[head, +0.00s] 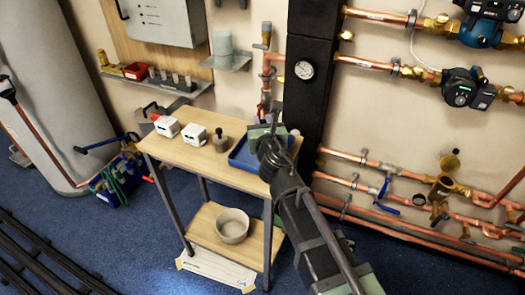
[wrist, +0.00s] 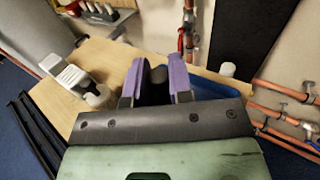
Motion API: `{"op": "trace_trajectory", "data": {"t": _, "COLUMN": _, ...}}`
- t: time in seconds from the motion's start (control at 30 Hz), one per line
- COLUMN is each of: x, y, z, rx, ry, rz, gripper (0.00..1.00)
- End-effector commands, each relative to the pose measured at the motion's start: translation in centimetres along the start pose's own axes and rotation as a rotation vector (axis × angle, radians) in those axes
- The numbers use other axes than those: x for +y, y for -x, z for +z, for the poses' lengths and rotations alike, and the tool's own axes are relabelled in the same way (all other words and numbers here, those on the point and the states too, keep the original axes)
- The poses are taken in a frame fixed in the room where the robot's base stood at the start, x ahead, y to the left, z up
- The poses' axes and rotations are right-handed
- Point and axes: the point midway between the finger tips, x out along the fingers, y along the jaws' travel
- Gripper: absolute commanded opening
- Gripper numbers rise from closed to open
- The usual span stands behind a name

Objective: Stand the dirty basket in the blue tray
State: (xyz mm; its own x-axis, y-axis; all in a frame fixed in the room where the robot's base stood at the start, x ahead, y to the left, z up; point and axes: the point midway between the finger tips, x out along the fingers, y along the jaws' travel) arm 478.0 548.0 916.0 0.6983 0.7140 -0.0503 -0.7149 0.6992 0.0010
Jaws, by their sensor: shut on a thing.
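My gripper (wrist: 158,84) is shut, its purple fingers on either side of a grey rounded piece, which I take to be the dirty basket (wrist: 158,74). Only its top shows between the fingers; its lower part is hidden. In the head view my gripper (head: 278,126) is over the right end of the small wooden table, and my arm hides most of it. The blue tray (head: 238,159) lies on that end of the table, partly behind my arm. Blue of the tray also shows right of the fingers in the wrist view (wrist: 211,82). I cannot tell whether the basket touches the tray.
Two white boxes (head: 194,136) and a grey knobbed part (head: 221,141) stand on the table (head: 205,160) left of the tray. A round bowl (head: 232,226) sits on the lower shelf. Copper pipes (head: 400,222) and a black column (head: 306,60) are close on the right.

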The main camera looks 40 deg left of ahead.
Motion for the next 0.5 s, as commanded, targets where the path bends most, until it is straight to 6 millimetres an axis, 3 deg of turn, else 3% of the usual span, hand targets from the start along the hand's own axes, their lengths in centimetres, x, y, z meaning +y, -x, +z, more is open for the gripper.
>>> {"op": "trace_trajectory", "data": {"t": 0.07, "x": 0.0, "y": 0.0, "z": -0.1, "rx": 0.000, "ry": 0.000, "rz": 0.000, "gripper": 0.00}}
{"op": "trace_trajectory", "data": {"t": 0.3, "x": 0.0, "y": -0.2, "z": -4.5, "rx": 0.000, "ry": 0.000, "rz": 0.000, "gripper": 0.00}}
{"op": "trace_trajectory", "data": {"t": 0.5, "x": 0.0, "y": -0.2, "z": -3.9, "rx": 0.000, "ry": 0.000, "rz": 0.000, "gripper": 0.00}}
